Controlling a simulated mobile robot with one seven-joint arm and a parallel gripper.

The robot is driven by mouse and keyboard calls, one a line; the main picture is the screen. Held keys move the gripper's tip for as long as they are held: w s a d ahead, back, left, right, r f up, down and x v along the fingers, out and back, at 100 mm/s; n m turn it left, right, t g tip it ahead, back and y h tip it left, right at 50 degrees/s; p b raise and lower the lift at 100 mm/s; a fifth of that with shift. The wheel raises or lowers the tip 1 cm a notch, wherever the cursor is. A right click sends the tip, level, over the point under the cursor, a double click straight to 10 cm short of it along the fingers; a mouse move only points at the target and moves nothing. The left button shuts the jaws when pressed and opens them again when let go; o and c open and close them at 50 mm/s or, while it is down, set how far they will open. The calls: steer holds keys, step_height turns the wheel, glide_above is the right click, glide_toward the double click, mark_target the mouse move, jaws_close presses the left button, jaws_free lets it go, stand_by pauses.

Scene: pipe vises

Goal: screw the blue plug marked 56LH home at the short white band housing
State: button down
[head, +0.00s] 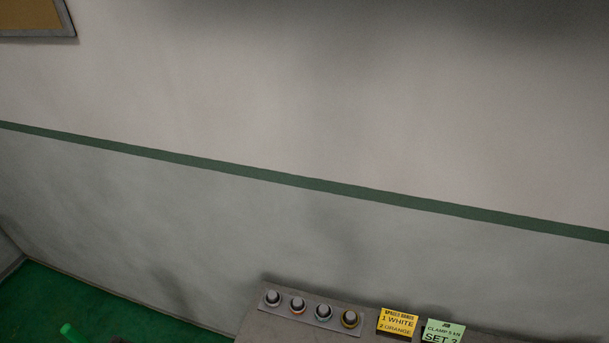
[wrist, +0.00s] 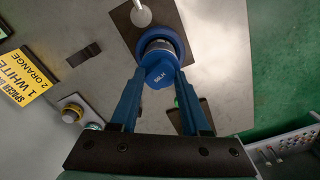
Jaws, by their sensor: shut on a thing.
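No white band can be made out there. The head view shows neither my gripper nor the plug.
A dark plate (wrist: 122,18) with a white rounded post (wrist: 141,14) lies beyond the collar. A yellow spacer-band card (wrist: 22,75) stands left. The head view shows several round knobs (head: 323,311) and a green clamp card (head: 443,331).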

steer(key=n, duration=0.6)
steer(key=shift+n, duration=0.4)
steer(key=n, duration=0.3)
steer(key=shift+n, duration=0.4)
steer(key=n, duration=0.3)
steer(key=shift+n, duration=0.4)
steer(key=shift+c, duration=2.3)
jaws_free()
steer(key=shift+r+p, duration=0.9)
steer(key=shift+r, duration=0.2)
